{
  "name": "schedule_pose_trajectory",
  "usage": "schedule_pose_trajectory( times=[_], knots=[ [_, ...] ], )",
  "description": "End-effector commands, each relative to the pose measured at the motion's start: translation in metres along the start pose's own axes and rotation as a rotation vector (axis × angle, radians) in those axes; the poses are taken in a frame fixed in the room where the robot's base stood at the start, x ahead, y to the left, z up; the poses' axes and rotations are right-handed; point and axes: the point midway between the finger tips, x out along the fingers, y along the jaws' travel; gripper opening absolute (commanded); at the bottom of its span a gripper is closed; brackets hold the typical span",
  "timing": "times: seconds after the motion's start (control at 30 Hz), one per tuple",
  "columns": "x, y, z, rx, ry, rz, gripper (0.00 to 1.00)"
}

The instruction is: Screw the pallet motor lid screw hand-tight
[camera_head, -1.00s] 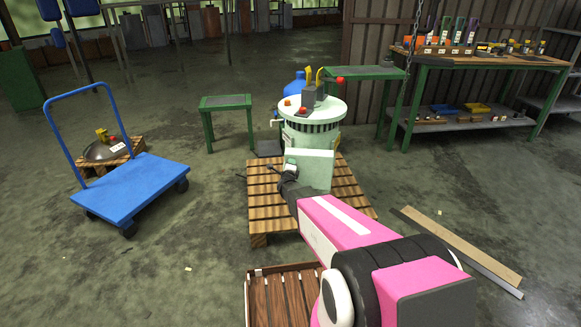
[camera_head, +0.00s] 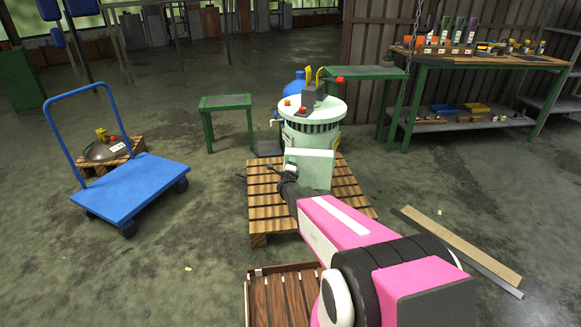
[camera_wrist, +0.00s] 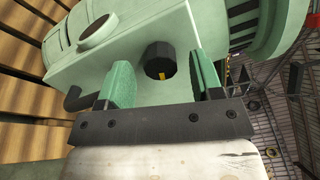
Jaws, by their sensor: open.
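The black lid screw (camera_wrist: 157,52) sticks out of the flat pale green motor housing (camera_wrist: 120,58) in the wrist view. It has a round dark recess with a small yellow mark in its end. My gripper (camera_wrist: 161,68) is open, with one green finger on each side of the screw. Gaps show between the fingers and the screw, and I see no contact. In the head view the pale green motor unit (camera_head: 310,164) stands on a wooden pallet (camera_head: 262,202). My arm reaches to its front, and the screw cannot be made out there.
A round hole (camera_wrist: 97,32) and a dark bent fitting (camera_wrist: 78,98) lie left of the screw. A blue cart (camera_head: 130,187) stands left of the pallet. A plank (camera_head: 462,246) lies on the floor at right. A slatted crate (camera_head: 285,300) is in front.

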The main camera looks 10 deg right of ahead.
Motion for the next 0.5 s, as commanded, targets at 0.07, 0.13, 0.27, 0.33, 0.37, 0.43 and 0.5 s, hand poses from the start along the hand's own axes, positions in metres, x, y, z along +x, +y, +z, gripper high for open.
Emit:
schedule_pose_trajectory(
  times=[0.07, 0.13, 0.27, 0.33, 0.37, 0.43, 0.5],
  knots=[
    [-0.008, -0.001, 0.0, 0.0, 0.0, 0.0, 0.6],
    [-0.017, -0.001, 0.0, 0.0, 0.0, 0.0, 0.6],
    [-0.038, -0.001, -0.001, 0.0, 0.0, 0.001, 0.6],
    [-0.052, -0.002, -0.001, 0.0, 0.0, 0.002, 0.6],
    [-0.058, -0.002, -0.001, 0.0, 0.0, 0.002, 0.6],
    [-0.071, -0.002, -0.001, 0.001, 0.0, 0.001, 0.6],
    [-0.084, -0.002, -0.001, 0.001, 0.0, 0.002, 0.6]
  ],
)
